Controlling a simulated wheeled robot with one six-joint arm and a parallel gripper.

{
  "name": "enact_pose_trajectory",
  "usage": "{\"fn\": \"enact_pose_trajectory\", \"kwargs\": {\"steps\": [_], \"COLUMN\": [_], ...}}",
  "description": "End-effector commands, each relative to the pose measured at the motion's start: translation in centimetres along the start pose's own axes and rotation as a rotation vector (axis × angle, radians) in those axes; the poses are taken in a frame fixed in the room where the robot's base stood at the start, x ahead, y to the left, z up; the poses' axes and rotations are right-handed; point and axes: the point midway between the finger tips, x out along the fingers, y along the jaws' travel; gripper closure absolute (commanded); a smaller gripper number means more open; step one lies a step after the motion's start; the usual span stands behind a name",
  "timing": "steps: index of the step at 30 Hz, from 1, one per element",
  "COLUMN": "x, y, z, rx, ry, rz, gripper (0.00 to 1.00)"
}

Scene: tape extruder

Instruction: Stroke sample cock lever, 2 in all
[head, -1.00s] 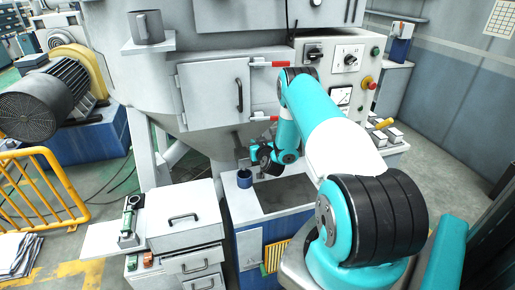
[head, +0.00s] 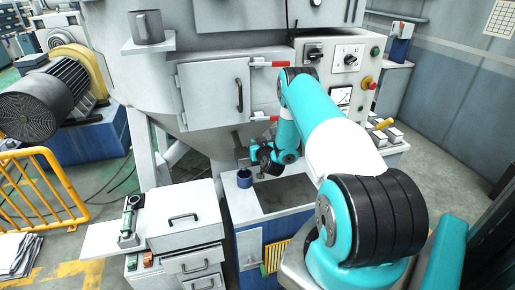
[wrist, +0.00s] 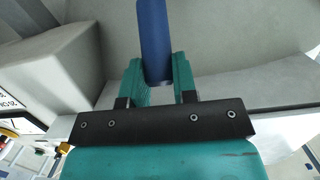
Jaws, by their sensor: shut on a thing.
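In the wrist view the two teal fingers of my gripper (wrist: 157,72) are shut on a blue bar-shaped handle, the sample cock lever (wrist: 154,35). The lever runs up out of the picture from between the fingers. In the head view my gripper (head: 256,153) is small and dark, below the funnel-shaped underside of the machine. A dark fitting (head: 237,141) shows just left of it; the lever itself is hard to make out there. A dark blue cup (head: 244,179) stands on the bench below and slightly left of my gripper.
The bench top (head: 262,207) is under the machine. A grey drawer cabinet (head: 183,217) stands to its left. A closed hatch door (head: 212,92) is above. A control panel (head: 345,62) is at the right. A yellow rail (head: 40,190) stands far left.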

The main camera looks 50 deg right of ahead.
Motion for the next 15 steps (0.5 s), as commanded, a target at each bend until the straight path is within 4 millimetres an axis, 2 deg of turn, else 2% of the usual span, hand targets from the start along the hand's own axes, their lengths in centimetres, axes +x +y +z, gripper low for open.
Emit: {"fn": "enact_pose_trajectory", "kwargs": {"steps": [7, 15], "x": [0.0, -0.9], "y": [0.0, 0.0], "z": [0.1, 2.1], "rx": [0.0, 0.001], "ry": [0.001, -0.005], "rz": [0.001, -0.001], "gripper": [1.0, 1.0]}}
